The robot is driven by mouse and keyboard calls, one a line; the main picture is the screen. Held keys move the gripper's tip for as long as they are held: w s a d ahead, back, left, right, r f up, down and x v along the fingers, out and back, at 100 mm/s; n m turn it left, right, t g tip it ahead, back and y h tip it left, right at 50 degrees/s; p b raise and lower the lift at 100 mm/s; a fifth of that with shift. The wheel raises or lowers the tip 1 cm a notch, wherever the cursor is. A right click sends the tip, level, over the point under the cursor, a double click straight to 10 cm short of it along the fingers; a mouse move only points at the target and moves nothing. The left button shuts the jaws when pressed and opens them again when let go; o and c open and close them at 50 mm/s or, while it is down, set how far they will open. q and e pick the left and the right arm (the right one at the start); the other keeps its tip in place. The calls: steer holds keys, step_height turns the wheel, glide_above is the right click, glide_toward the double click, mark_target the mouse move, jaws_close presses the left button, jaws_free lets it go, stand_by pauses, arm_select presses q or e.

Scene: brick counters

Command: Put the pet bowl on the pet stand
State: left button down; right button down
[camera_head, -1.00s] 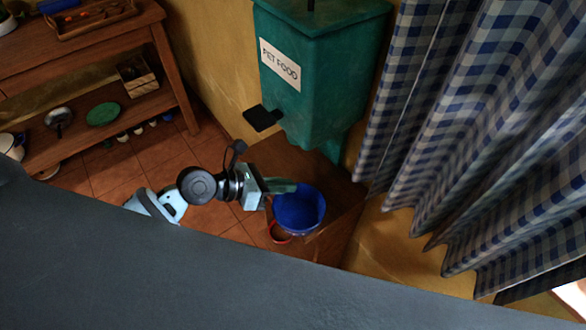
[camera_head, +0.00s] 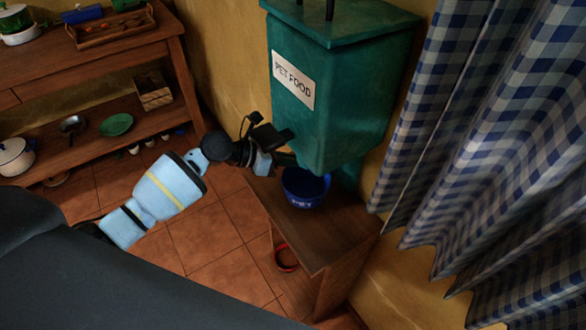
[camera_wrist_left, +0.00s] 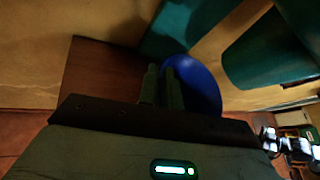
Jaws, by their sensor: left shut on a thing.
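The blue pet bowl (camera_head: 306,188), with white letters on its side, is upright over the top of the brown wooden stand (camera_head: 318,235), below the green dispenser. I cannot tell if its base touches the wood. In the left wrist view, the two fingers (camera_wrist_left: 162,86) are at the left rim of the bowl (camera_wrist_left: 203,82). My right gripper is not in view.
A checked curtain (camera_head: 480,160) hangs at the right. A red ring-shaped thing (camera_head: 286,257) shows low by the stand. A wooden shelf (camera_head: 90,140) stands at the left.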

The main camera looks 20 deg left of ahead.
mark_target(292, 169)
arm_select(q)
steer(key=shift+f+b, duration=0.45)
steer(key=shift+f, duration=1.2)
steer(key=shift+f, duration=0.15)
steer(key=c, duration=1.6)
jaws_free()
steer(key=p+v, duration=0.1)
steer(key=v, duration=1.1)
steer(key=shift+s, duration=0.1)
